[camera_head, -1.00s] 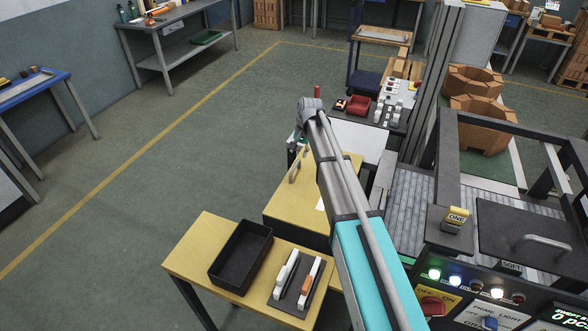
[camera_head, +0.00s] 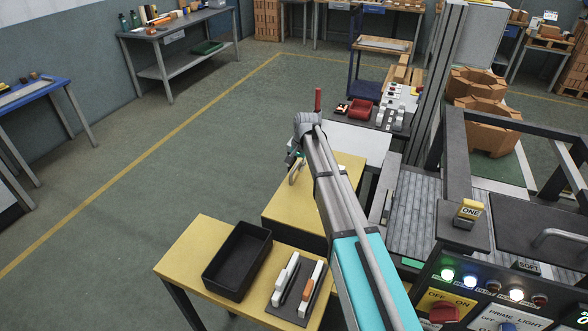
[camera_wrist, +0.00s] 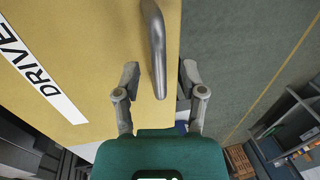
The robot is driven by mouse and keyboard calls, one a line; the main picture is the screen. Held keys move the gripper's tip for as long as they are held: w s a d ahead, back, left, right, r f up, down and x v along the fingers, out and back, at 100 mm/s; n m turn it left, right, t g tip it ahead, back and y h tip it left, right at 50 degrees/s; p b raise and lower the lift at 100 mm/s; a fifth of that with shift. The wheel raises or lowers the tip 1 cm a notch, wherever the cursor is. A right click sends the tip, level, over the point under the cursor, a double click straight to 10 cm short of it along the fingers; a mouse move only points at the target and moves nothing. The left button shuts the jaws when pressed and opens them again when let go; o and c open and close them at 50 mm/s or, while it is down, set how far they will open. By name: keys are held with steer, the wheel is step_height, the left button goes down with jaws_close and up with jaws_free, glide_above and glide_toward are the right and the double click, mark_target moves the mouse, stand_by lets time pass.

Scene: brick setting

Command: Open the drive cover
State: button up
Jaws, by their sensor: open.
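The drive cover is a yellow panel (camera_head: 290,208) beyond the front table in the head view. In the wrist view the cover (camera_wrist: 100,60) fills the left and centre, with a white "DRIVE" label (camera_wrist: 42,78). Its grey bar handle (camera_wrist: 156,50) runs up and down near the cover's right edge; it also shows in the head view (camera_head: 296,173). My gripper (camera_wrist: 159,76) is open, with one finger on each side of the handle's lower part. Gaps show between the fingers and the bar. In the head view my arm hides part of the cover.
A yellow table (camera_head: 190,262) in front holds a black tray (camera_head: 238,262) and a dark holder with white and orange-handled items. A machine with a control panel (camera_head: 470,300) and dark frame stands at the right. The floor to the left (camera_head: 150,200) is clear.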

steer(key=shift+f, duration=0.15)
jaws_close()
steer(key=shift+a, duration=0.2)
steer(key=shift+d+r, duration=0.1)
steer(key=shift+r, duration=0.1)
